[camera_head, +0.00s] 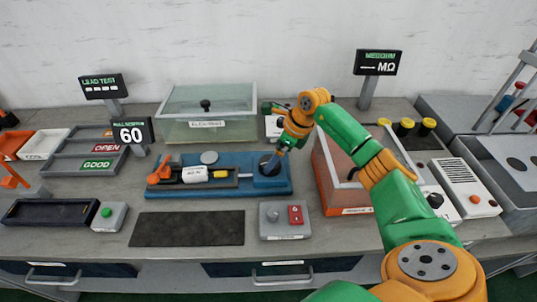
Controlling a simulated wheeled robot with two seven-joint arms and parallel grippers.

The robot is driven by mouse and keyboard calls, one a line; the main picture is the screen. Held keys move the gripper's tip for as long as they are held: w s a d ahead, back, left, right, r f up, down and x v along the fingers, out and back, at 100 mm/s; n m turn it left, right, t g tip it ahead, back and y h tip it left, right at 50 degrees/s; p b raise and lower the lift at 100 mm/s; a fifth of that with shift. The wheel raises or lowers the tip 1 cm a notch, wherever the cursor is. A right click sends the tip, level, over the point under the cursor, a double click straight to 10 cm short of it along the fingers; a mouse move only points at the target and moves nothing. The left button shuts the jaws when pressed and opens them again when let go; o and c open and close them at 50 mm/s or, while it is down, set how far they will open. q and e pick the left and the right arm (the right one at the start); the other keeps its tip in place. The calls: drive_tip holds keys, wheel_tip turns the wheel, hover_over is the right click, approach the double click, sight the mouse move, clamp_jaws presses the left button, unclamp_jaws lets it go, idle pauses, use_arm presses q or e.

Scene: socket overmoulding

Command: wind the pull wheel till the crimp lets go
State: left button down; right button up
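The pull tester is a blue fixture (218,190) in the middle of the bench. The dark round pull wheel (265,167) sits at its right end. A white labelled block (195,174) lies along the fixture, with a small yellow part (220,174) to its right. An orange and black piece (160,173) is at the left end. The crimp itself is too small to make out. My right gripper (274,163) is at the wheel, fingers pointing down; whether they are closed on it is unclear.
A display reading 60 (132,131) stands behind the fixture. A clear-lidded case (208,115) is behind, and an orange-edged bin (345,185) is right of the wheel. A grey button box (285,220) and dark mat (187,228) lie in front. Sorting trays (85,150) are left.

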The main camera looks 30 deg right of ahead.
drive_tip(key=x, duration=0.3)
drive_tip(key=shift+w+f, duration=0.15)
drive_tip(key=c, duration=1.2)
drive_tip(key=shift+o, duration=0.2)
drive_tip(key=shift+r+m+t+h+p, duration=0.1)
drive_tip(key=shift+m+t+h+p, duration=0.1)
drive_tip(key=shift+m+p, duration=0.35)
drive_tip(key=shift+r+m+t+h+p, duration=0.1)
drive_tip(key=shift+r+m+h+p, duration=0.1)
drive_tip(key=shift+m+p, duration=0.35)
drive_tip(key=shift+a+f+m+h+p, duration=0.15)
drive_tip(key=shift+m+h+p, duration=0.45)
drive_tip(key=shift+m, duration=1.2)
drive_tip(key=o, duration=1.2)
drive_tip(key=shift+c, duration=0.2)
